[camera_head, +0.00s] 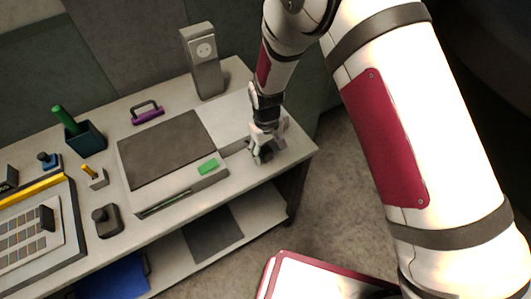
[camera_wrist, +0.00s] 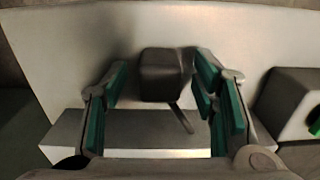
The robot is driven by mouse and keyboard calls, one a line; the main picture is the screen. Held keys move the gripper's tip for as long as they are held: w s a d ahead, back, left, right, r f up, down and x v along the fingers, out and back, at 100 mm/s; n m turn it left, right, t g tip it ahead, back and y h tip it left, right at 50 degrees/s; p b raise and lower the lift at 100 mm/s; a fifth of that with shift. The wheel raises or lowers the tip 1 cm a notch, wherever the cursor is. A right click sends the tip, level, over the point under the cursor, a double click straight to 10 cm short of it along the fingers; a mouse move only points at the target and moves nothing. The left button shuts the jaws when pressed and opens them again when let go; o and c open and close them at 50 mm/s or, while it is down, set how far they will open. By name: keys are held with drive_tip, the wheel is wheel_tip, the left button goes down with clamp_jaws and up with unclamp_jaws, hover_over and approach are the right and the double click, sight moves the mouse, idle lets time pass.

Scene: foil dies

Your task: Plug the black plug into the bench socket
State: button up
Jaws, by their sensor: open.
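The bench socket (camera_head: 205,49) is a pale round face high on a grey upright post at the back of the bench. My gripper (camera_head: 265,148) is low over the right end of the bench, to the right of and in front of the post. In the wrist view my gripper (camera_wrist: 161,88) is open, with green pads on both sides. A dark block, seemingly the black plug (camera_wrist: 162,72), shows between the fingers, with a gap visible on each side. A thin dark strip extends from it downward. In the head view the gripper hides it.
A dark flat panel (camera_head: 168,150) lies left of my gripper, with a green block (camera_head: 208,166) near its front edge. A purple handle (camera_head: 147,113), a dark cup (camera_head: 84,137) and a dark knobbed block (camera_head: 107,221) stand further left. The bench's right edge is close to my gripper.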

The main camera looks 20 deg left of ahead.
sight(263, 152)
drive_tip(key=c, duration=1.2)
drive_tip(key=shift+o, duration=0.2)
drive_tip(key=shift+r, duration=0.2)
drive_tip(key=shift+w+r+b, duration=0.1)
drive_tip(key=shift+r+b, duration=0.25)
drive_tip(key=shift+r, duration=0.55)
drive_tip(key=shift+s+a+r, duration=0.25)
drive_tip(key=shift+s+r, duration=0.45)
drive_tip(key=shift+r, duration=0.05)
drive_tip(key=s+a+r+b, duration=0.1)
drive_tip(key=s+a, duration=0.3)
drive_tip(key=s, duration=1)
drive_tip(key=shift+r, duration=0.2)
